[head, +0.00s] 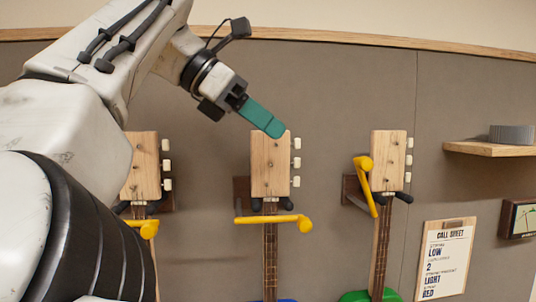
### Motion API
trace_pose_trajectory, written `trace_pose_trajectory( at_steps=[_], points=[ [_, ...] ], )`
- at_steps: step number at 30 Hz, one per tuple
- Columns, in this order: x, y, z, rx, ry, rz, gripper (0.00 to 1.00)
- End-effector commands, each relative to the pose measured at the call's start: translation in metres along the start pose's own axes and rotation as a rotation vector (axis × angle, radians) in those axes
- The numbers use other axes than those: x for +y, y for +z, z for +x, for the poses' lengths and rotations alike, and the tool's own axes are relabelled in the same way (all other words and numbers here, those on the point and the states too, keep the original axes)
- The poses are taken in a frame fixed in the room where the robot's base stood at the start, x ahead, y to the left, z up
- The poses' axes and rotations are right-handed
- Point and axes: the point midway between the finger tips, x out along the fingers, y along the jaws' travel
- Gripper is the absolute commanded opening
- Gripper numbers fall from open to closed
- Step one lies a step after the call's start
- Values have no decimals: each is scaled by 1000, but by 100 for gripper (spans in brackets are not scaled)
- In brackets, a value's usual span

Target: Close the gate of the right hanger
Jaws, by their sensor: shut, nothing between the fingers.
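The right hanger (354,190) is a dark wall bracket with black prongs, holding a guitar by its pale wooden headstock (388,160). Its yellow gate (368,188) stands steeply upright at the left of the neck, knob up, not across the front. The middle hanger's gate (268,219) lies level across its guitar's neck, knob at the right. The left hanger's gate (146,227) shows partly behind my arm, with its knob to the right. My gripper (272,128) has teal fingers, shut and empty, pointing down right near the top of the middle headstock (270,165).
The wall between the middle and right guitars is clear.

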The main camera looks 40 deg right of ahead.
Motion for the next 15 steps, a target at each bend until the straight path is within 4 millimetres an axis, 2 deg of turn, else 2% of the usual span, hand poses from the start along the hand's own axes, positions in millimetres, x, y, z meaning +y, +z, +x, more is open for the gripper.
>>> trace_pose_trajectory(
  at_steps=[8, 15],
  points=[
    [0, 0, 3, -2, 0, 1, 0],
    [0, 0, 28, -2, -1, 2, 0]
  ],
)
